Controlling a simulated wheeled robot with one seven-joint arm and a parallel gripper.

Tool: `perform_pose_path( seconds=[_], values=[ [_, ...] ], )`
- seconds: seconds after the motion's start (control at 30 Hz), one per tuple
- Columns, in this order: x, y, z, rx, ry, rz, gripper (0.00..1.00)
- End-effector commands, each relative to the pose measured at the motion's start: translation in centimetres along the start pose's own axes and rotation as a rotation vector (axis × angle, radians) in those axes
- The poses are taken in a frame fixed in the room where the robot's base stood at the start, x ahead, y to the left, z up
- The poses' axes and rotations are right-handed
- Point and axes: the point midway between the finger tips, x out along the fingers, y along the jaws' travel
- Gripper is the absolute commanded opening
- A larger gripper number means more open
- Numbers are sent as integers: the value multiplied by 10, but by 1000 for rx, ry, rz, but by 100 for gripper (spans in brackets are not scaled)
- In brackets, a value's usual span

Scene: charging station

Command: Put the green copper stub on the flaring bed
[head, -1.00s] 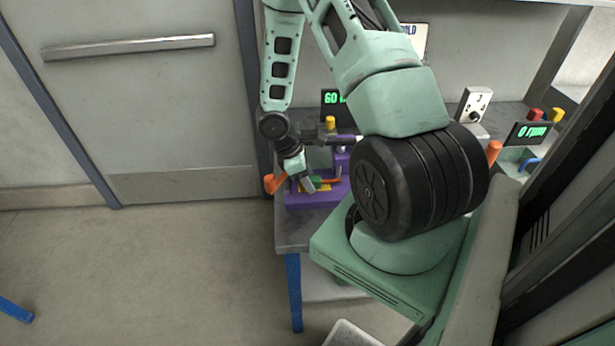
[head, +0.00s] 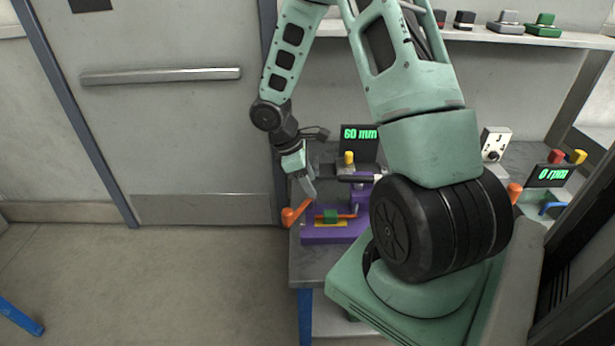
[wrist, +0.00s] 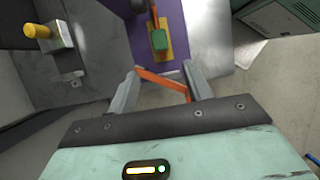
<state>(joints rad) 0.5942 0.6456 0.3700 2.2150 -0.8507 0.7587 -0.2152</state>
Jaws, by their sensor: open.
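The green copper stub (head: 330,215) sits on the yellow bed of the purple flaring tool (head: 328,236), beside an orange rod. In the wrist view the green stub (wrist: 159,41) shows on the yellow strip (wrist: 156,22) of the purple base, ahead of my fingers and apart from them. My gripper (head: 307,186) is above and to the left of the stub, and it also shows in the wrist view (wrist: 158,88), open and empty. An orange handle (wrist: 160,82) crosses the view between the fingertips; whether it lies below them is hard to tell.
The flaring tool's orange handle (head: 296,213) sticks out over the bench's left edge. A yellow-capped post (head: 348,160) and a "60 mm" display (head: 360,138) stand behind. A "0 rpm" display (head: 552,176) is at right.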

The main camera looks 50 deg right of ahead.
Motion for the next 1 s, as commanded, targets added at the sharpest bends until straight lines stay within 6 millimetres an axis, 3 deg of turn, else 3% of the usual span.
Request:
perform_pose_path(
  seconds=[0.23,0.37,0.47,0.67,0.8,0.9,1.0],
  values=[
    [-11,-2,-2,-2,2,1,50],
    [-33,-21,-17,-1,23,19,50],
    [-68,-59,-39,2,65,42,50],
    [-135,-176,-71,17,199,59,50],
    [-164,-258,-70,20,301,36,50],
    [-174,-304,-61,19,359,7,50],
    [-178,-334,-53,19,400,-21,50]
  ],
)
